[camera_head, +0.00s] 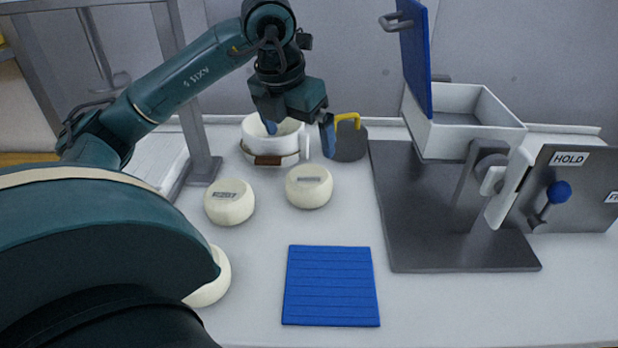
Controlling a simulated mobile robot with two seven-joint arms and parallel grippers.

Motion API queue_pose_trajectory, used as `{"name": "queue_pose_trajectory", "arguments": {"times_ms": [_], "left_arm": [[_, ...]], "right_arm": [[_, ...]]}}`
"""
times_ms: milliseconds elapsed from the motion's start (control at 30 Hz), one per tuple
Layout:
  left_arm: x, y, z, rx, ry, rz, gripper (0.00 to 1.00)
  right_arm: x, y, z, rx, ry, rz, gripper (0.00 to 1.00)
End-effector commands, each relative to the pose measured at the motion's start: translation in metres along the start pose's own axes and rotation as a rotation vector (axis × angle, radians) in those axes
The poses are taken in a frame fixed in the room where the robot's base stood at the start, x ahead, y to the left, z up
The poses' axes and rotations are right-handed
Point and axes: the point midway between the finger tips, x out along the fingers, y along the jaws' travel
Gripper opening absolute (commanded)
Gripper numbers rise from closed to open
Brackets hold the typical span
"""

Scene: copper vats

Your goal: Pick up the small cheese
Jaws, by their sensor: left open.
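Three round cream-coloured cheeses stand on the pale worktop in the head view. One cheese (309,187), with a dark label on top, is near the middle and looks slightly the smallest. A labelled cheese (230,202) stands to its left. The third cheese (212,284) is partly hidden behind my arm, so its size cannot be told. My left gripper (299,138) is open, its blue-tipped fingers spread, above and behind the middle cheese and apart from it. It hangs near a white pot and holds nothing visible. My right gripper is out of view.
The white pot (262,152) has a brown patch, and a dark round object (350,147) with a yellow handle stands beside it. A blue ribbed mat (330,287) lies in front. A grey press-like stand (410,222) with a white box (470,135) and HOLD panel (580,195) fills the right.

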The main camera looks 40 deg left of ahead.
Motion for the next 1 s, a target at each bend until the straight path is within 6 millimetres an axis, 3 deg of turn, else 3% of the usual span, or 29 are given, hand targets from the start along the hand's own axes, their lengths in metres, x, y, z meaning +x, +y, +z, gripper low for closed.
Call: {"name": "queue_pose_trajectory", "arguments": {"times_ms": [167, 433, 733, 1000], "left_arm": [[0.015, 0.0, -0.001, -0.001, 0.004, 0.003, 1.0], [0.065, 0.0, -0.001, 0.0, 0.005, 0.0, 1.0], [0.09, 0.0, -0.001, 0.0, 0.004, 0.0, 1.0], [0.127, -0.001, -0.003, 0.0, 0.003, -0.001, 1.0]], "right_arm": [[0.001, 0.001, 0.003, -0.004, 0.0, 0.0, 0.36], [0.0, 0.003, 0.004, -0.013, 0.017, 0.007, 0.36], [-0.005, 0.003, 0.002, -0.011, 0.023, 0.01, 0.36], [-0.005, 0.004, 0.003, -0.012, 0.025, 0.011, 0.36]]}}
